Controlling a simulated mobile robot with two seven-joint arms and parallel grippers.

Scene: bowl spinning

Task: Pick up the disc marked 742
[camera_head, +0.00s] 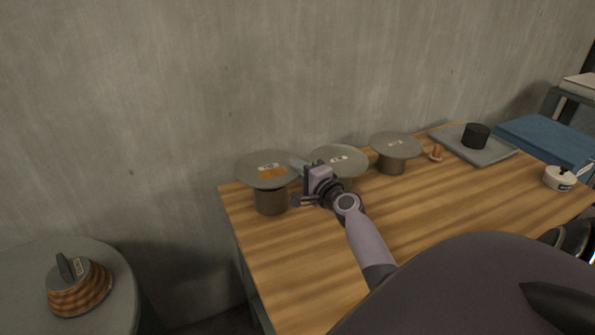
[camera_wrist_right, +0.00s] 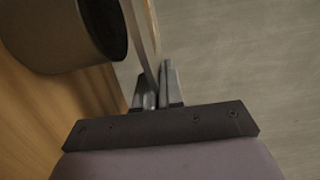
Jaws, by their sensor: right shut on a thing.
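Three grey discs stand over metal cylinders along the back of the table: a left disc (camera_head: 256,178) with an orange patch, a middle disc (camera_head: 342,164), and a right disc (camera_head: 396,150). Each has a small pale label, too small to read, so I cannot tell which is 742. My right gripper (camera_head: 298,184) is at the right edge of the left disc, shut on its rim. In the wrist view the fingers (camera_wrist_right: 158,88) pinch the disc's edge (camera_wrist_right: 147,40). The cylinder (camera_wrist_right: 62,40) beside it shows a dark open end, apparently apart from the disc. My left gripper is not in view.
The wooden table (camera_head: 300,270) is clear in front. A grey tray (camera_head: 500,152) with a black cylinder (camera_head: 476,135), a blue box (camera_head: 545,138) and a white pot (camera_head: 559,178) are at the right. A round table (camera_head: 60,250) holds a striped domed object (camera_head: 80,290). A wall stands behind.

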